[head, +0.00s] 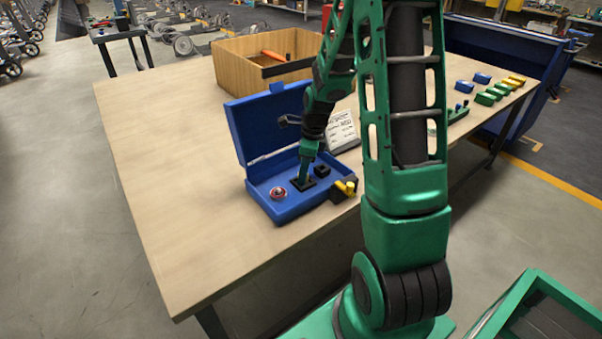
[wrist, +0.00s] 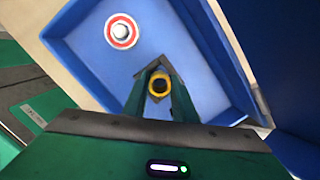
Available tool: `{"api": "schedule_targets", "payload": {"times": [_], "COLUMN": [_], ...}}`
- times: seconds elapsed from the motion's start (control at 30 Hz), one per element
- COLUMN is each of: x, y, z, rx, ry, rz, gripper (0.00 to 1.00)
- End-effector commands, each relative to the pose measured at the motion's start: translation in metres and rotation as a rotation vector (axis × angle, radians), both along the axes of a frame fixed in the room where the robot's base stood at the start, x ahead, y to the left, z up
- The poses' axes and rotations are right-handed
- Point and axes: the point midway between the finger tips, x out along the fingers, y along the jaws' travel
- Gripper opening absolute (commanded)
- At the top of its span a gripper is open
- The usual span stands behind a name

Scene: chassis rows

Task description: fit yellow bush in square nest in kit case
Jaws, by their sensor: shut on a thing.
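The blue kit case (head: 287,217) stands open on the table with its lid (head: 262,125) raised; its blue floor fills much of the wrist view (wrist: 195,50). My gripper (head: 304,180) reaches down into the case. In the wrist view its fingers (wrist: 159,88) are shut on the yellow bush (wrist: 159,76), a ring with a dark bore. A dark square-edged nest (head: 308,186) lies at the fingertips, mostly hidden by them. I cannot tell whether the bush is in the nest or just above it.
A red and white round piece (head: 278,193) and another black block (head: 322,170) are in the case. A black block with yellow pieces (head: 345,187) stands beside it at right. A wooden box (head: 240,65) is behind. The table's left side is clear.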

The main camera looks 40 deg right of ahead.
Motion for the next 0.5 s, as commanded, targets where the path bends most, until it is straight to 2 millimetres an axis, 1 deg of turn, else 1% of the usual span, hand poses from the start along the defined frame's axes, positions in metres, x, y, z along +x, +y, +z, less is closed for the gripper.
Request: {"api": "schedule_targets", "payload": {"times": [0.03,0.27,0.3,0.37,0.4,0.5], "x": [-0.0048,-0.0026,-0.0024,-0.0018,-0.0014,-0.001], "y": [0.0016,0.0009,0.0009,0.0008,0.001,0.0018], "z": [-0.0093,-0.0142,-0.0149,-0.0158,-0.0164,-0.0169], "rx": [0.005,0.003,0.003,0.003,0.003,0.004], "ry": [0.017,0.027,0.028,0.03,0.031,0.033], "rz": [-0.001,-0.003,-0.003,-0.004,-0.003,-0.002], "gripper": [0.04,0.04,0.27,0.41,0.46,0.46]}}
